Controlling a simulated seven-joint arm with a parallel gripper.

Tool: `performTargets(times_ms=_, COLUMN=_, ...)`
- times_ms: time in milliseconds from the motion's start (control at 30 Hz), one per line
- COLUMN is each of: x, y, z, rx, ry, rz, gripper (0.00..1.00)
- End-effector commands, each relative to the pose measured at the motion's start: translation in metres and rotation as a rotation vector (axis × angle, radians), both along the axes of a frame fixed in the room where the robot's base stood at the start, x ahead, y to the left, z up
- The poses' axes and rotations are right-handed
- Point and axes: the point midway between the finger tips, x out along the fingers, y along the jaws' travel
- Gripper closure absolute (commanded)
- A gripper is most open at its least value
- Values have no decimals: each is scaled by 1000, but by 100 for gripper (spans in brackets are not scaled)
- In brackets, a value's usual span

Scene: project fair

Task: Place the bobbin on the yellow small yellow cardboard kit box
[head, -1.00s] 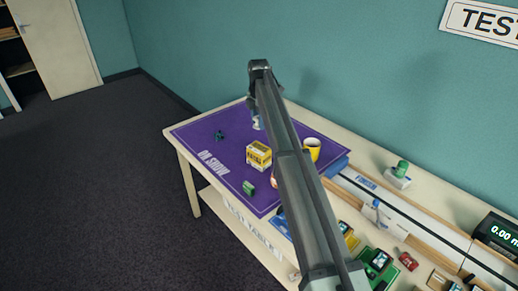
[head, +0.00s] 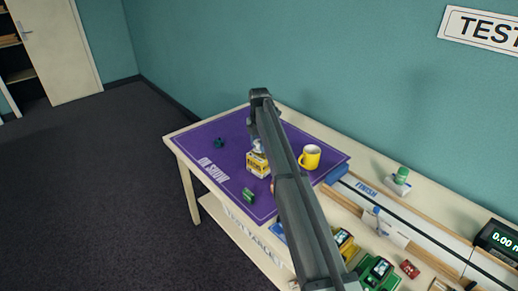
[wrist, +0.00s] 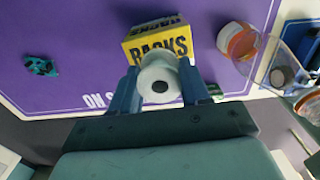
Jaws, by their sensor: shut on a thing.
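The white bobbin (wrist: 160,78) is between the two blue fingers of my gripper (wrist: 159,70) in the wrist view, its round end with a dark centre hole facing the camera. The yellow kit box (wrist: 157,42), with dark lettering and a white band, is just beyond the bobbin in the wrist view, and the bobbin overlaps its lower edge there. In the head view my gripper is over the box (head: 257,167), partly behind my arm. Whether the bobbin touches the box cannot be told.
The box stands on a purple mat (head: 215,150) on a table. A clear container (wrist: 285,65) is at right in the wrist view.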

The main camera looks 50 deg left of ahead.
Motion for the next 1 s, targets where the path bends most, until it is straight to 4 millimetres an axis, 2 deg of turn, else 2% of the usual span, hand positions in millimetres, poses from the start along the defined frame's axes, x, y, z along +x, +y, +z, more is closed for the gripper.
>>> performTargets(times_ms=100, x=0, y=0, z=-17, rx=-1, ry=1, rz=0, gripper=83)
performTargets(times_ms=200, x=0, y=0, z=-25, rx=-1, ry=1, rz=0, gripper=83)
performTargets(times_ms=600, x=0, y=0, z=-28, rx=0, ry=0, rz=0, gripper=83)
performTargets(times_ms=633, x=0, y=0, z=-28, rx=0, ry=0, rz=0, gripper=52)
performTargets(times_ms=867, x=0, y=0, z=-28, rx=0, ry=0, rz=-1, gripper=30)
performTargets(times_ms=1000, x=0, y=0, z=-28, rx=0, ry=0, rz=-1, gripper=28)
